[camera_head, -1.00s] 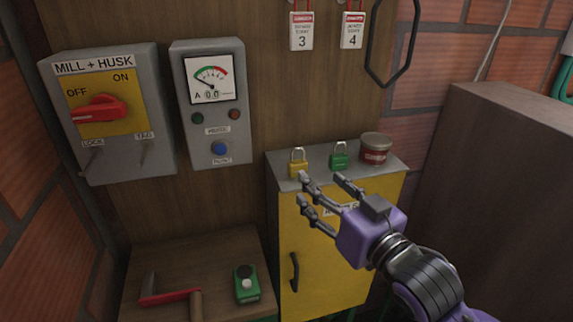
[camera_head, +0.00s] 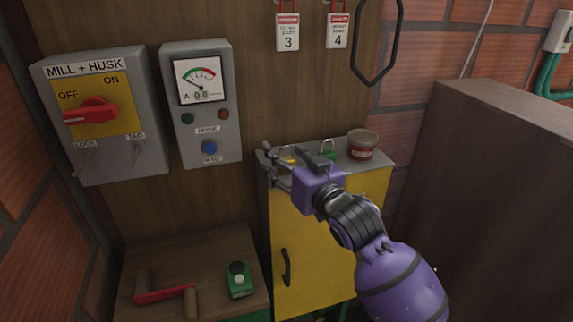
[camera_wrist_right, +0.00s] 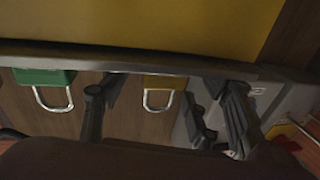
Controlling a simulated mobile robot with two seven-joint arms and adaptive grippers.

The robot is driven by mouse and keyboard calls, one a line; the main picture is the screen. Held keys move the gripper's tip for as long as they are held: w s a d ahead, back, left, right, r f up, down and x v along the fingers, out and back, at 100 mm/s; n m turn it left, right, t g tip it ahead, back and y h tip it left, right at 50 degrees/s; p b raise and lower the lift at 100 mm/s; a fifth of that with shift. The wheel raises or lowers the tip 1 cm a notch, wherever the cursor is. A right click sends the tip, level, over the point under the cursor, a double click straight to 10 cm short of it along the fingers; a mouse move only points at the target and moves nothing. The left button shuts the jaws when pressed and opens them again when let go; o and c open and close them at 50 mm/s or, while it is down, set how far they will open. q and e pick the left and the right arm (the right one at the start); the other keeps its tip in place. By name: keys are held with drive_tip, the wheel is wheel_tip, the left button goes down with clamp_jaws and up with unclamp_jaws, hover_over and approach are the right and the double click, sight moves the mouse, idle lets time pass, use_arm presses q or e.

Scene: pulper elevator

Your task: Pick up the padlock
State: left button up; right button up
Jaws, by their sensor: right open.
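A yellow padlock (camera_head: 289,161) stands on the grey top of the yellow cabinet, mostly hidden behind my right gripper (camera_head: 270,164). In the right wrist view, the yellow padlock (camera_wrist_right: 164,84) appears upside down, between the two sides of my open right gripper (camera_wrist_right: 155,112), with its shackle in plain view. I cannot tell whether any finger touches it. A green padlock (camera_head: 328,152) stands to its right on the cabinet top, partly hidden by my gripper. It also shows in the right wrist view (camera_wrist_right: 45,78), outside the fingers. My left gripper is not in view.
A red-brown tin (camera_head: 361,145) stands right of the padlocks on the yellow cabinet (camera_head: 305,245). The meter box (camera_head: 205,130) and switch box (camera_head: 100,150) are on the wall at left. A lower bench (camera_head: 215,250) holds a red-handled tool and a green device.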

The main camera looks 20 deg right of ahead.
drive_tip(key=shift+s, duration=0.15)
drive_tip(key=c, duration=1.3)
drive_tip(key=shift+c, duration=0.2)
